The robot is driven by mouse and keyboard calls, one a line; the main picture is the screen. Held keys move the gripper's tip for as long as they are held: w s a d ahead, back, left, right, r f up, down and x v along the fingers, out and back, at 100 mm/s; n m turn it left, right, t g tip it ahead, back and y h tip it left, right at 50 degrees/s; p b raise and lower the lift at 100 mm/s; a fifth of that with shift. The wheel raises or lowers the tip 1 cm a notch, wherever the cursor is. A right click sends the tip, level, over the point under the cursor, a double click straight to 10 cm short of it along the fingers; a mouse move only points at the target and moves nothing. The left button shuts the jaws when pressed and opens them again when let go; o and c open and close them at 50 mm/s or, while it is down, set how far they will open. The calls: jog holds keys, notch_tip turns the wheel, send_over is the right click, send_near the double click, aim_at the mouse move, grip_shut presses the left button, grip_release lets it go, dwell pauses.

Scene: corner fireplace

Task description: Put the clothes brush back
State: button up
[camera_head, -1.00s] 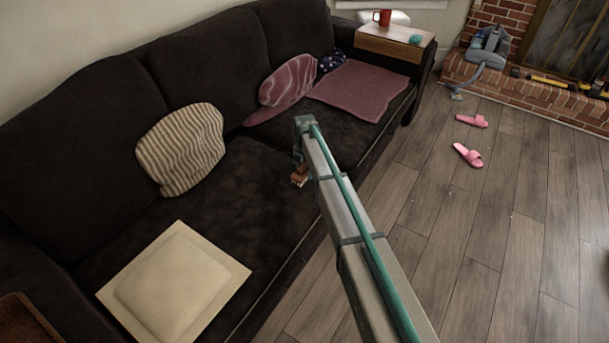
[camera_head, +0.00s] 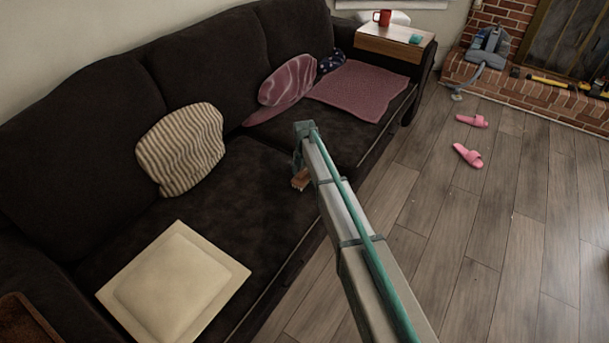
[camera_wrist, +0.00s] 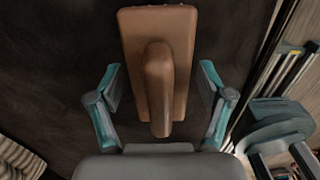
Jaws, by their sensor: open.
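The clothes brush (camera_wrist: 158,75) is brown and wooden, with a flat oblong body and a raised handle. In the wrist view it lies on the dark seat, in line with my gripper (camera_wrist: 160,82). The two teal-and-grey fingers are apart, one on each side of the brush, with gaps to both sides. In the head view, part of the brush (camera_head: 300,179) shows just below my gripper, near the sofa's front edge. The rest of it is hidden by my arm. I cannot tell how far above the seat the fingertips are.
The dark sofa (camera_head: 205,260) carries a striped cushion (camera_head: 180,150), a cream square cushion (camera_head: 173,282) and a pink blanket (camera_head: 360,90). A wooden armrest tray (camera_head: 395,43) holds a red mug (camera_head: 382,18) and a teal item. Pink slippers (camera_head: 467,155) lie on the open floor.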

aim_at(305, 168)
jog(key=shift+r, duration=0.15)
notch_tip(305, 168, up, 12)
jog(key=shift+r+p, duration=0.1)
jog(key=shift+p, duration=0.4)
